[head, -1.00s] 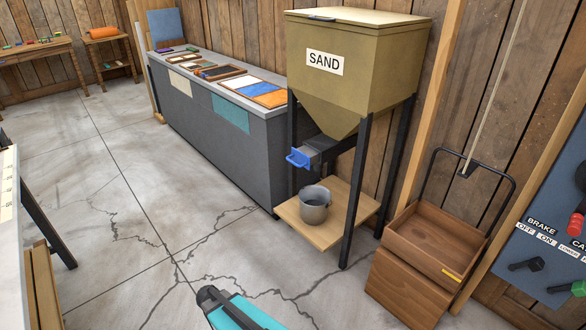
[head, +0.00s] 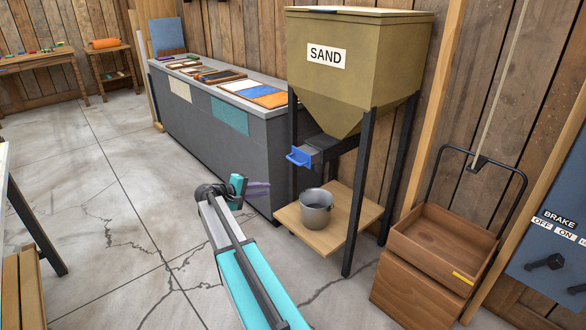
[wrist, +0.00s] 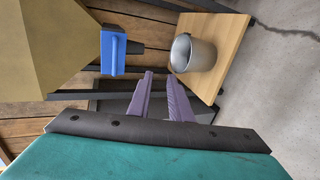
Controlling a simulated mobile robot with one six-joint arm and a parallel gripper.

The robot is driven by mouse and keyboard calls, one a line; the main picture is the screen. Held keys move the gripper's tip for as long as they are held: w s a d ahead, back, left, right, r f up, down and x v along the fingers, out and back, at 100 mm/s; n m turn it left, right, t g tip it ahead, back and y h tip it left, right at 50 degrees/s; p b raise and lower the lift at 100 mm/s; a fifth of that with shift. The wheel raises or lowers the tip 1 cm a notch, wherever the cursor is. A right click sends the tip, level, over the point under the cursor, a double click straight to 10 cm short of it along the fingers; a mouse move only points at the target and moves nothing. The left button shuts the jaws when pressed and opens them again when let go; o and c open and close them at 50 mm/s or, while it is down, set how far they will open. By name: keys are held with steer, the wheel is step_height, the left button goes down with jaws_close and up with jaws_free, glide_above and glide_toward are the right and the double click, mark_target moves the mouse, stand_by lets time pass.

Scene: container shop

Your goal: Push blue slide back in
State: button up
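The blue slide handle (head: 298,157) sticks out on a grey slide at the bottom outlet of the sand hopper (head: 365,75). A dark grey stretch shows between the handle and the hopper. In the wrist view the blue handle (wrist: 113,52) is ahead and left of the fingertips, apart from them. My gripper (head: 266,190) is left of and below the handle in the head view, near the counter's front. Its purple fingers (wrist: 160,78) have a gap between them with nothing held.
A metal bucket (head: 316,208) stands on the wooden shelf (head: 340,235) below the outlet. Dark legs (head: 358,190) frame the hopper. A grey counter (head: 195,115) is behind my gripper, and a wooden cart (head: 420,290) is at right.

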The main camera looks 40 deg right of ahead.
steer(key=h+b, duration=0.1)
steer(key=h, duration=0.1)
glide_toward(293, 161)
steer(key=a, duration=0.3)
steer(key=shift+w+r+m, duration=0.3)
steer(key=shift+w+r, duration=0.1)
steer(key=shift+w, duration=0.05)
steer(key=d+f, duration=0.1)
steer(key=d, duration=0.3)
steer(key=d+f, duration=0.1)
steer(key=d, duration=0.4)
steer(key=s+d+f+b, duration=0.1)
steer(key=d, duration=0.3)
steer(key=shift+d, duration=0.25)
jaws_close()
